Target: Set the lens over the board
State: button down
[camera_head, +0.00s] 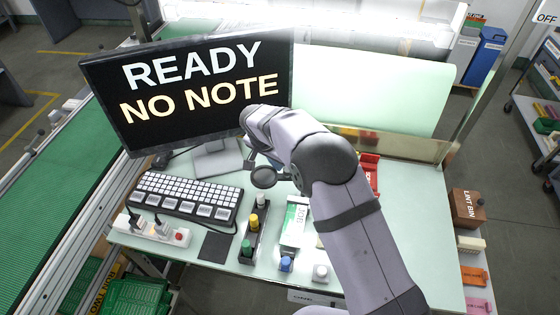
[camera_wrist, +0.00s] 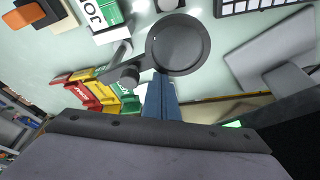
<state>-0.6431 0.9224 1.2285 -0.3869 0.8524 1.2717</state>
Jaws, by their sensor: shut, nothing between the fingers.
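The lens (camera_head: 264,177) is a round grey disc in a dark rim, held above the table in front of the monitor's foot. In the wrist view the lens (camera_wrist: 178,45) is at upper middle, with a grey jointed arm and dark knob (camera_wrist: 130,75) at its left. My gripper (camera_wrist: 161,92) shows as narrow blue fingers, shut and empty, their tips just below the lens rim. I cannot tell whether they touch it. In the head view my wrist hides the fingers. I cannot make out a board for certain; my arm covers part of the table.
A monitor (camera_head: 200,85) reading "READY NO NOTE" stands at the back left. A keyboard (camera_head: 187,198), a power strip (camera_head: 150,232), a dark mat (camera_head: 215,247) and a rack of coloured knobs (camera_head: 253,232) lie in front. Red bins (camera_head: 370,172) are behind my arm. The table's right side is clear.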

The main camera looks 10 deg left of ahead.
aim_at(276, 176)
jog(key=shift+s+f+n+b, duration=0.2)
jog(key=shift+s+n+b, duration=0.5)
jog(key=shift+s+b, duration=0.05)
jog(key=s+n+y+b, duration=0.1)
jog(key=s+n, duration=0.1)
jog(key=shift+s+d+r+n, duration=0.1)
jog(key=shift+d+n, duration=0.05)
jog(key=shift+n, duration=0.25)
jog(key=shift+s+d+n+y+b, duration=0.25)
jog(key=shift+s+d+n+y, duration=0.25)
jog(key=shift+s+d+n, duration=0.9)
jog(key=shift+s+d+n+y+b, duration=0.25)
jog(key=shift+s+d+n+y, duration=0.25)
jog(key=shift+s+d+n, duration=0.9)
jog(key=shift+s+d+m, duration=0.25)
jog(key=shift+s+m, duration=0.05)
jog(key=shift+s, duration=0.05)
jog(key=shift+a, duration=0.1)
